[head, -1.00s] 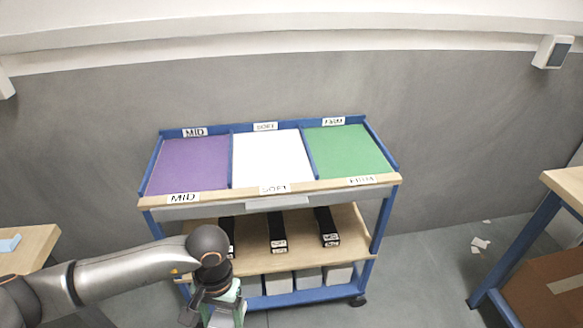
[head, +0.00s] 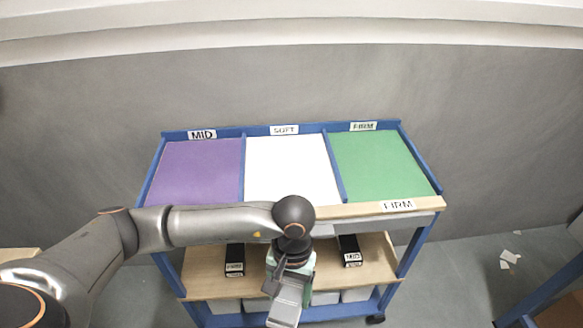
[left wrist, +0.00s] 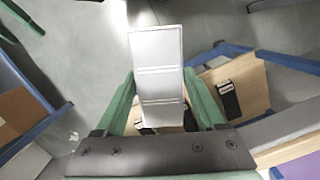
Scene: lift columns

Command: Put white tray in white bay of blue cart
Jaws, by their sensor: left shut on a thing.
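The blue cart (head: 153,172) stands ahead of me against the grey wall. The white bay (head: 290,166) is the middle one of its top, labelled SOFT, and looks empty. My left gripper (head: 293,266) is in front of the cart's front edge, below the level of the top. In the left wrist view its green fingers (left wrist: 162,103) are shut on a pale grey-white tray (left wrist: 157,60) with cross ridges. The tray (head: 285,303) shows partly in the head view, hanging below the gripper. My forearm covers part of the front edge. My right gripper is not in view.
The purple bay (head: 198,170) and green bay (head: 380,165) lie either side, both empty. Black boxes (head: 350,250) stand on the wooden lower shelf (head: 378,262), with white bins (head: 357,295) below. Paper scraps (head: 508,260) lie on the floor at right.

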